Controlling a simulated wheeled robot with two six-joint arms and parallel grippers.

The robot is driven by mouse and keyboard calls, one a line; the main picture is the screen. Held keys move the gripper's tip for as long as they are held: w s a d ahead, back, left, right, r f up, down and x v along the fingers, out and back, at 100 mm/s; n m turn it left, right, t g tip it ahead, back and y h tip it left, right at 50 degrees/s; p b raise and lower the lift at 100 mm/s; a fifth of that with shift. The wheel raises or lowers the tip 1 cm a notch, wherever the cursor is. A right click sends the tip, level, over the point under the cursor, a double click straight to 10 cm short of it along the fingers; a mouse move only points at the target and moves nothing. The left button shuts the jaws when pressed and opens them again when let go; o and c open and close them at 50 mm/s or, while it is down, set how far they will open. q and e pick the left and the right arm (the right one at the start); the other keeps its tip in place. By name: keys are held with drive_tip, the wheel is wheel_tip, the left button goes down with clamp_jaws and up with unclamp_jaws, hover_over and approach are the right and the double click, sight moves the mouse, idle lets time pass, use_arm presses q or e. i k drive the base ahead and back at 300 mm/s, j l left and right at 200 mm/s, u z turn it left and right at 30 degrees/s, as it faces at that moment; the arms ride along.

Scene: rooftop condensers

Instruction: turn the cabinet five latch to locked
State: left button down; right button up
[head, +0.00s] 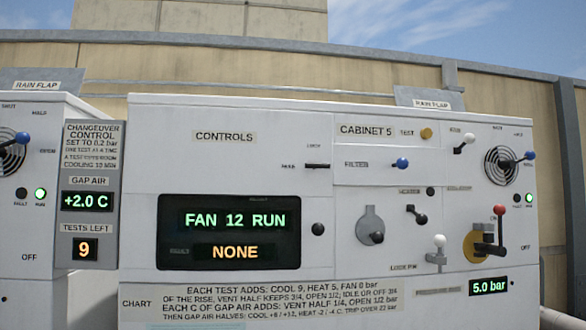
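Cabinet five is the wide white cabinet (240,115) with a CABINET 5 label (366,130). A small black bar handle (317,166) lies level on its front, right of the CONTROLS label. A tiny label that looks like LOCK (314,146) is above the handle, and another hard-to-read one is at its left. This handle looks like the latch, but no label naming it is readable. A grey round plate with a dark knob (376,237) is lower right. Neither of my grippers is in view.
A display (229,232) reads FAN 12 RUN and NONE. Nearby are a blue-knobbed FILTER lever (400,163), a white-knobbed lock pin (439,241) and a red-knobbed lever (499,211) on a yellow plate. Another white cabinet (30,230) stands left. A wall is behind.

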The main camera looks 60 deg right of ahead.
sight(314, 166)
drive_tip(key=z, duration=2.05)
